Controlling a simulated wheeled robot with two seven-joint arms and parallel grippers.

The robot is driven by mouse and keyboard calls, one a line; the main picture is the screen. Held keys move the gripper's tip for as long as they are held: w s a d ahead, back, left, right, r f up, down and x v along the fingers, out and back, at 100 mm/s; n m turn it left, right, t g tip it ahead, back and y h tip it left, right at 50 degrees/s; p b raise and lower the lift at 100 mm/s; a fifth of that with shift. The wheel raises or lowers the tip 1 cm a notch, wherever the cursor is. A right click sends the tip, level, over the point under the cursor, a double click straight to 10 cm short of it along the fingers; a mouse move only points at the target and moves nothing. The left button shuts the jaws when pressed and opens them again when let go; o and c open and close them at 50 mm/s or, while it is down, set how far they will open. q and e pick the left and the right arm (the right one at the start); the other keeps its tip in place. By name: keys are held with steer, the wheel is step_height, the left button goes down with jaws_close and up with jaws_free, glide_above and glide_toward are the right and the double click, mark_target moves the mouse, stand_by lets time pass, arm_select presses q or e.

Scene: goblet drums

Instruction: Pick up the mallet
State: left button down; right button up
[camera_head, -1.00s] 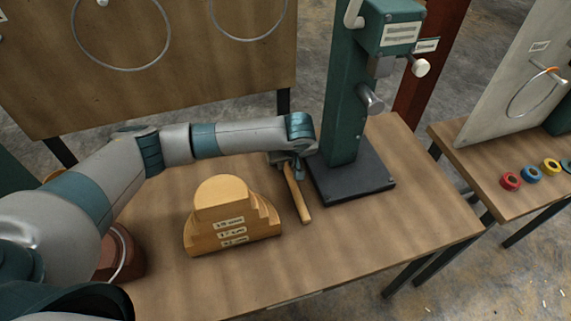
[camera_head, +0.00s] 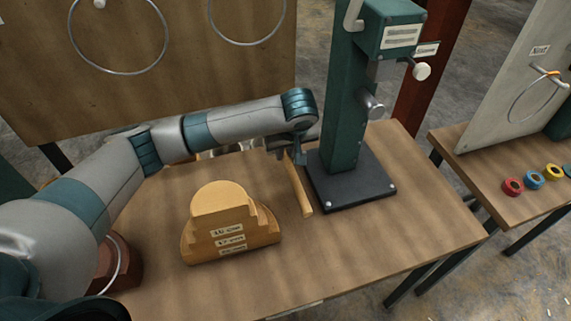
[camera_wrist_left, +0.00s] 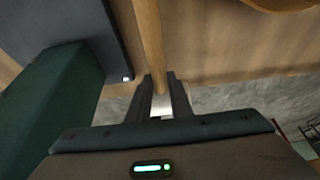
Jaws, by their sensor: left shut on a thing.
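The mallet shows as a light wooden handle (camera_head: 299,188) slanting down towards me, between the stepped wooden block and the green press. Its head is mostly hidden behind my left gripper. My left gripper (camera_head: 288,155) is shut on the far part of the handle, with its fingers pointing down. In the left wrist view the handle (camera_wrist_left: 149,35) runs from the top edge down between the two dark fingers (camera_wrist_left: 160,83). The mallet looks slightly above the table, though the gap is hard to judge. My right gripper is not in view.
The green press (camera_head: 342,110) on its dark base (camera_head: 352,188) stands close right of the mallet. The stepped wooden block (camera_head: 228,225) stands to the left. The front right of the table (camera_head: 400,235) is clear. A second table (camera_head: 480,165) with colored rings is at the right.

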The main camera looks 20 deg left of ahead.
arm_select(q)
steer(key=shift+r, duration=1.35)
